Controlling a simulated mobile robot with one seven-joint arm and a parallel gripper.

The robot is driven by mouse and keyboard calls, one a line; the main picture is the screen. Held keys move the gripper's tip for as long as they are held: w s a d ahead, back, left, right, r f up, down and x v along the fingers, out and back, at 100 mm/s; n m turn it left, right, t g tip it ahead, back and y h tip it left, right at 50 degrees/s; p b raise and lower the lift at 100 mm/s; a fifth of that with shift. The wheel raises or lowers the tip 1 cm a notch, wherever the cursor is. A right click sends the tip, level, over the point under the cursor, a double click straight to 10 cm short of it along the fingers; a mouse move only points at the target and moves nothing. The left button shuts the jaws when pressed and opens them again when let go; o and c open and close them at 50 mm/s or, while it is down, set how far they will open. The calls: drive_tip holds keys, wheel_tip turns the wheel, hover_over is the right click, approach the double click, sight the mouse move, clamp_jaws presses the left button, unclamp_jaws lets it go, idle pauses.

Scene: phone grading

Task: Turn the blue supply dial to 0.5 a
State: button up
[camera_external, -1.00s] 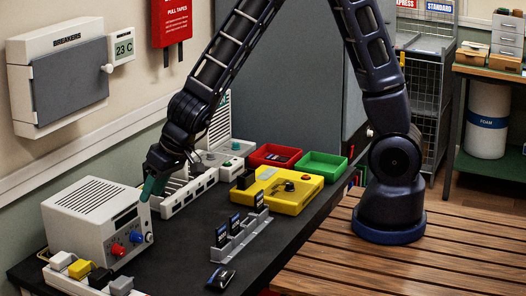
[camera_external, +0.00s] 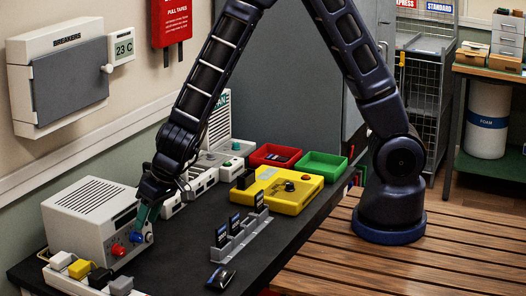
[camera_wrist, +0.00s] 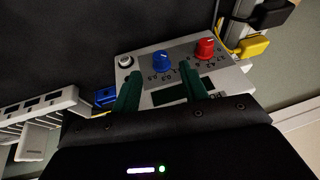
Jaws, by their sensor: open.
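The white power supply (camera_external: 75,215) stands at the left of the bench, its dial face toward the right. Its blue dial (camera_external: 135,237) sits right of the red dial (camera_external: 118,250) in the external view. In the wrist view, the blue dial (camera_wrist: 162,62) lies just beyond and between my green fingertips; the red dial (camera_wrist: 206,48) is right of it. My gripper (camera_wrist: 160,88) is open and empty, and in the external view it (camera_external: 143,218) is close to the dial face. I cannot tell if the fingers touch the blue dial. The scale numbers are partly visible, too small to read surely.
Plugs on a power strip (camera_external: 85,277) stand in front of the supply. A grey rack with phones (camera_external: 240,238), a yellow box (camera_external: 290,200), a red tray (camera_external: 275,155) and a green tray (camera_external: 322,166) are to the right. The bench between supply and rack is clear.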

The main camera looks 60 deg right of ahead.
sight(137, 237)
drive_tip(key=shift+x, duration=2.35)
clamp_jaws()
